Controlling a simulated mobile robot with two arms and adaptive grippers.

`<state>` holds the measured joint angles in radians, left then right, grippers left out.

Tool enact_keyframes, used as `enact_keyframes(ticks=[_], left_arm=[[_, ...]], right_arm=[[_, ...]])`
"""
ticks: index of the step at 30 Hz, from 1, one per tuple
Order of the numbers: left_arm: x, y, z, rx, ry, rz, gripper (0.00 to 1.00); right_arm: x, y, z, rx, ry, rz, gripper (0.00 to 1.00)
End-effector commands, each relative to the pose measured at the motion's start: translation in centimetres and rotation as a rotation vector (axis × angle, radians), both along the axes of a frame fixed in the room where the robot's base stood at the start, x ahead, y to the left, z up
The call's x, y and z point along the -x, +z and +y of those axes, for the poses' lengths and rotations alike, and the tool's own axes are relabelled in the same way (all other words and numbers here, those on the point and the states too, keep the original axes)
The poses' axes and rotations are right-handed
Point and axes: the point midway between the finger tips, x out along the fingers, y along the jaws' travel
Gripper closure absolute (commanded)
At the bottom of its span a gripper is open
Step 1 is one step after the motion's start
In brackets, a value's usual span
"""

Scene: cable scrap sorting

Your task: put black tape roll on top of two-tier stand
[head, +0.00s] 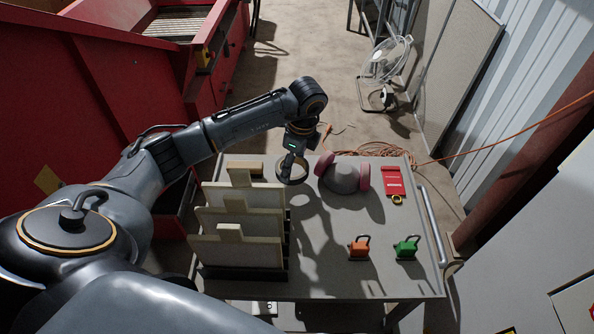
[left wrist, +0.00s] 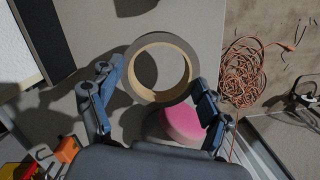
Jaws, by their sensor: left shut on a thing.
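The tape roll (head: 282,178), a dark ring with a tan core, is gripped in my left gripper (head: 293,158) over the table (head: 320,265). In the left wrist view the roll (left wrist: 187,70) lies between the two spread fingers of the gripper (left wrist: 160,98), its open core facing the camera. A stepped rack with pale upright panels (head: 240,252) and light wooden tabs stands on the table, left of the roll. My right gripper is out of view.
Pink ear defenders (head: 362,178) lie just right of the roll. A red tag (head: 393,182), an orange padlock (head: 359,249) and a green padlock (head: 406,249) are further right. The table's front middle is clear. An orange cable (left wrist: 243,72) lies coiled on the floor beyond.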

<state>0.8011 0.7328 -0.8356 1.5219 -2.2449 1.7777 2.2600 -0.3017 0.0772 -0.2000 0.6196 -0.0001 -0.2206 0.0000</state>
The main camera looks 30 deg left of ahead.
Motion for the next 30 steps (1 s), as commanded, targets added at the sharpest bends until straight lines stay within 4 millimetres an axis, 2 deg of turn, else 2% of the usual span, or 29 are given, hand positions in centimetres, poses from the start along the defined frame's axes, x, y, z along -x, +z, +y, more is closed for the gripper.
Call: enact_keyframes(ticks=[8,18,19,22,30], left_arm=[[0.0,-3.4,0.0,0.0,-0.001,0.001,0.54],[0.0,-3.9,0.0,-0.001,-0.001,-0.001,0.54],[0.0,-3.9,0.0,-0.001,-0.001,-0.001,0.2],[0.0,-3.8,0.0,-0.001,-0.001,0.0,0.0],[0.0,-3.8,0.0,0.0,-0.001,0.0,0.0]], right_arm=[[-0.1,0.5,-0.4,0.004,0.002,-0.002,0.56],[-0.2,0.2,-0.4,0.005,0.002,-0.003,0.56],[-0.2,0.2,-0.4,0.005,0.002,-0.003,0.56],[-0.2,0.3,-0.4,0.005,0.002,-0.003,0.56],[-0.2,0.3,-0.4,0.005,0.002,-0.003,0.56]])
